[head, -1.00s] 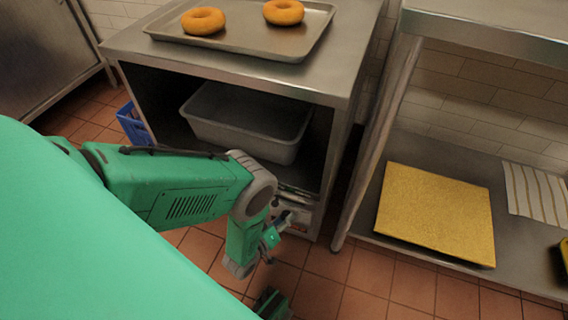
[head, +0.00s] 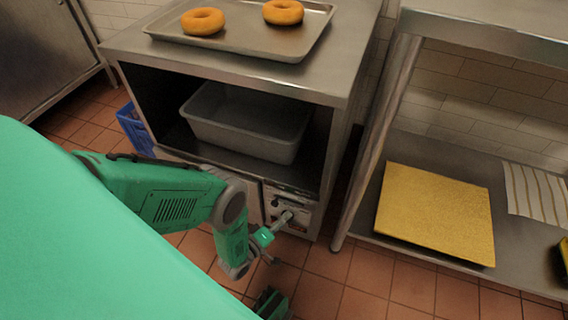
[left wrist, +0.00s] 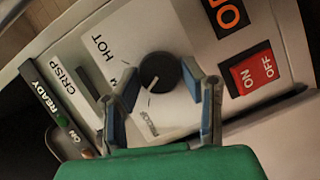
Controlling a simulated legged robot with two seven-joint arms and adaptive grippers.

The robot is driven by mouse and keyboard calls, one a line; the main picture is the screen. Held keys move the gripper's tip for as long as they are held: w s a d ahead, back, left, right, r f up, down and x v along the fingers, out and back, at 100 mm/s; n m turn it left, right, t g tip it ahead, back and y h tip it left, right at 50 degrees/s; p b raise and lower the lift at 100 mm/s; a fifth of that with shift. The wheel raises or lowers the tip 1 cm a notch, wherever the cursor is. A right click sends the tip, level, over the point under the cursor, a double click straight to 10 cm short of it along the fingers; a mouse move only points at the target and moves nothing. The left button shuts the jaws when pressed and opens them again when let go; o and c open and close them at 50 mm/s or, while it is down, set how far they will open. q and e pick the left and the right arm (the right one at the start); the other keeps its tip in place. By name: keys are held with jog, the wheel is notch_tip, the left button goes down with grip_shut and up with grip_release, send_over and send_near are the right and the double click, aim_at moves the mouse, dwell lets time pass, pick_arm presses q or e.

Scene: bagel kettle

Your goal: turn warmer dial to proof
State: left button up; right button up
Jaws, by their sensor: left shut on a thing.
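The warmer dial (left wrist: 160,72) is a round black knob with a white pointer line, on a pale panel (left wrist: 185,112) in the left wrist view. The pointer slants to the lower left. "HOT" is printed above left of the dial, a partly hidden word sits at its left, and a blurred word lies below it. My left gripper (head: 284,219) is at the warmer's front panel in the head view, its blue-padded fingers on either side of the dial and shut on it. In the head view the gripper mostly hides the dial.
A red ON/OFF switch (left wrist: 254,73) is right of the dial; a READY light (left wrist: 62,121) and a CRISP slot are left. Above the panel, a grey tub (head: 245,125) sits on the shelf and a tray (head: 245,40) with two bagels on top. A lower shelf holds a yellow board (head: 435,213).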

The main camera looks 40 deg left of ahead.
pick_arm(q)
jog(key=shift+s+a+f+n+t, duration=0.1)
jog(key=shift+n+t, duration=0.15)
jog(key=shift+n, duration=0.4)
jog(key=shift+s+d+f+n+t, duration=0.1)
jog(key=shift+f+n+t, duration=0.1)
jog(key=shift+n, duration=0.4)
jog(key=shift+s+a+f+n+t, duration=0.1)
jog(key=shift+n+t, duration=0.15)
jog(key=shift+n, duration=0.4)
jog(key=o, duration=1.1)
jog(key=shift+o, duration=0.2)
jog(key=shift+w, duration=0.1)
jog(key=shift+r, duration=0.1)
jog(key=s+a, duration=0.1)
jog(key=s, duration=1.1)
jog(key=shift+a+f, duration=0.3)
jog(key=shift+a, duration=0.1)
jog(key=shift+w, duration=0.1)
